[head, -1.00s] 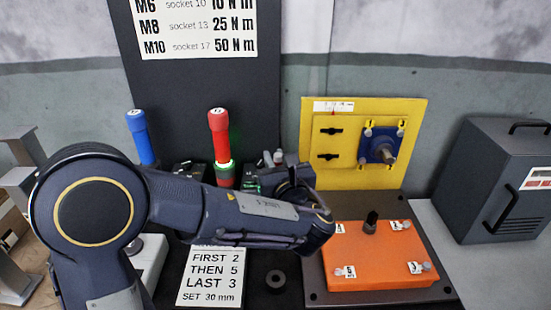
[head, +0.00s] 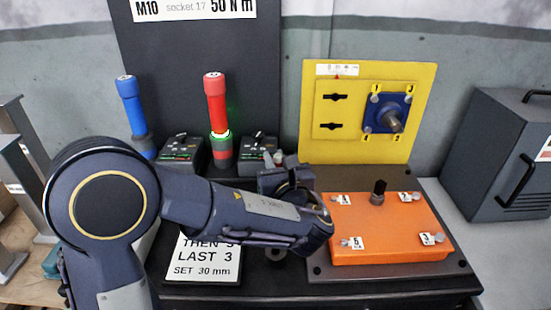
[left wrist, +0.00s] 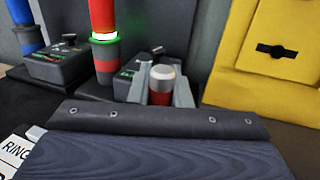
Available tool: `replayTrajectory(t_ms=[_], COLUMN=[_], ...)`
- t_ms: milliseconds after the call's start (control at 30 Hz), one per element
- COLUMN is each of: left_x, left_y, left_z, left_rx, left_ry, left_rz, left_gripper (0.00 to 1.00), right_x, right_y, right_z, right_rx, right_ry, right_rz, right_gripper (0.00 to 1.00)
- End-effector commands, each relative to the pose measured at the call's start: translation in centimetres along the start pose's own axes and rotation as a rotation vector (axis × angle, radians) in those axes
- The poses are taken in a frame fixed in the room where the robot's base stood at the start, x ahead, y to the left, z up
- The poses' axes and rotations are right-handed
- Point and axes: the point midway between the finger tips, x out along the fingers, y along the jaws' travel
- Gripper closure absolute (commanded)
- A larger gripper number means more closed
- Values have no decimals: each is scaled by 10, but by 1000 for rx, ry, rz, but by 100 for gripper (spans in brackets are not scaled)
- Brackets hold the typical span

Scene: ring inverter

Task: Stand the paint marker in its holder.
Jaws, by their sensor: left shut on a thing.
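My left gripper (left wrist: 162,88) is shut on the paint marker, a short red cylinder with a pale top (left wrist: 162,74) that stands upright between the grey fingers in the left wrist view. In the head view the gripper (head: 277,163) is beyond my forearm, and only a small pale tip shows there. The marker's lower end is hidden. I cannot clearly identify its holder. A dark round piece with a hole (head: 275,255) sits on the black bench below my forearm, partly covered. My right gripper is not in view.
A red tool (head: 215,100) with a lit green ring and a blue tool (head: 130,105) stand behind my arm, beside dark boxes. A yellow panel (head: 318,90) stands at the back right. An orange block (head: 390,240) lies in front of it. A printed card (head: 200,262) is below my forearm.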

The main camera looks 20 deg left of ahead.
Motion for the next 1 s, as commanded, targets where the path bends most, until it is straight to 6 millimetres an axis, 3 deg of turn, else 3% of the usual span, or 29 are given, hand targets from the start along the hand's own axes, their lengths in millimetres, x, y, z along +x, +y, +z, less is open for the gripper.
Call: replayTrajectory(t_ms=[633, 667, 833, 1000], left_x=[0, 0, 0, 0], left_y=[0, 0, 0, 0], left_z=[-4, -4, -3, -3], left_rx=[0, 0, 0, 0], left_ry=[0, 0, 0, 0], left_rz=[0, 0, 0, 0], left_gripper=[96, 82, 59, 57], right_x=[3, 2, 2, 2], right_y=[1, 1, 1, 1], right_z=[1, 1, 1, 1], right_rx=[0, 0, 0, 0], right_ry=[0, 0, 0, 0], right_rz=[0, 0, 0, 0], right_gripper=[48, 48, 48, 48])
